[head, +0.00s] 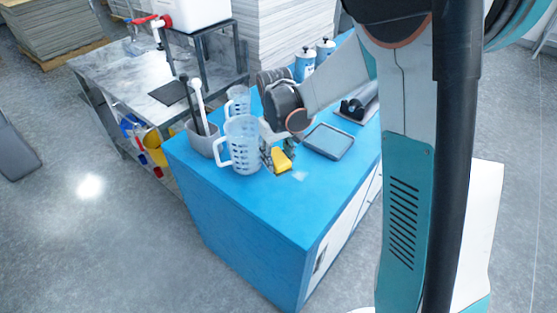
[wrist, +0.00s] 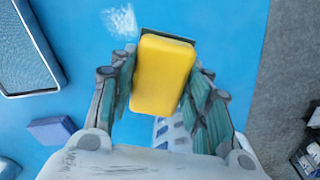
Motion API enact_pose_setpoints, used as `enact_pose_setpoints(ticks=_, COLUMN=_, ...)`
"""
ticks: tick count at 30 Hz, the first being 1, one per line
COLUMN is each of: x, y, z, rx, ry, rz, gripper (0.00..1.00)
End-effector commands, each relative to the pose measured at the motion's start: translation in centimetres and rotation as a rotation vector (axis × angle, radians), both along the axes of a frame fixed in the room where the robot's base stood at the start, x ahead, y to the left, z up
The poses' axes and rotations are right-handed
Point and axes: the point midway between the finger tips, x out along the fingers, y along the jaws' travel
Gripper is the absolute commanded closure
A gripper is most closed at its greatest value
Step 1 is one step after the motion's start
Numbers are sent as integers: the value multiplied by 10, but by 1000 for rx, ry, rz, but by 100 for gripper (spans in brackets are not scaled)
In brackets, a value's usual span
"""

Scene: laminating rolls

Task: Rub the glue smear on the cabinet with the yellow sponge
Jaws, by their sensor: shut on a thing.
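The yellow sponge (head: 282,160) is between the fingers of my gripper (head: 276,152), just over the top of the blue cabinet (head: 240,205). In the wrist view my gripper (wrist: 163,82) is shut on the sponge (wrist: 165,70), one finger on each side. The glue smear (head: 299,175) is a pale whitish patch on the blue top, a little right of the sponge and nearer the cabinet's front. In the wrist view the smear (wrist: 120,20) lies beyond the sponge's upper left corner, apart from it. I cannot tell whether the sponge touches the top.
A clear measuring jug (head: 242,148) stands close left of my gripper, with another jug (head: 238,100) behind. A grey pot with tools (head: 203,137) is farther left. A shallow grey tray (head: 329,141) lies right. A dark blue block (wrist: 50,130) shows in the wrist view. The cabinet's front is clear.

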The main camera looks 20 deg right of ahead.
Motion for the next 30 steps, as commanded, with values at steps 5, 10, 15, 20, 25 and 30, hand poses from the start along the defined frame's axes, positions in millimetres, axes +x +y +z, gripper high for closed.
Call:
enact_pose_setpoints(ticks=5, x=2, y=0, z=19, rx=0, ry=0, rz=0, gripper=82)
enact_pose_setpoints(ticks=10, x=3, y=1, z=29, rx=0, ry=0, rz=-1, gripper=82)
enact_pose_setpoints(ticks=15, x=4, y=1, z=29, rx=0, ry=0, rz=-1, gripper=82)
enact_pose_setpoints(ticks=20, x=4, y=1, z=28, rx=0, ry=0, rz=-1, gripper=82)
enact_pose_setpoints(ticks=25, x=4, y=1, z=28, rx=0, ry=0, rz=-1, gripper=82)
enact_pose_setpoints(ticks=30, x=-9, y=-10, z=33, rx=0, ry=0, rz=-83, gripper=82)
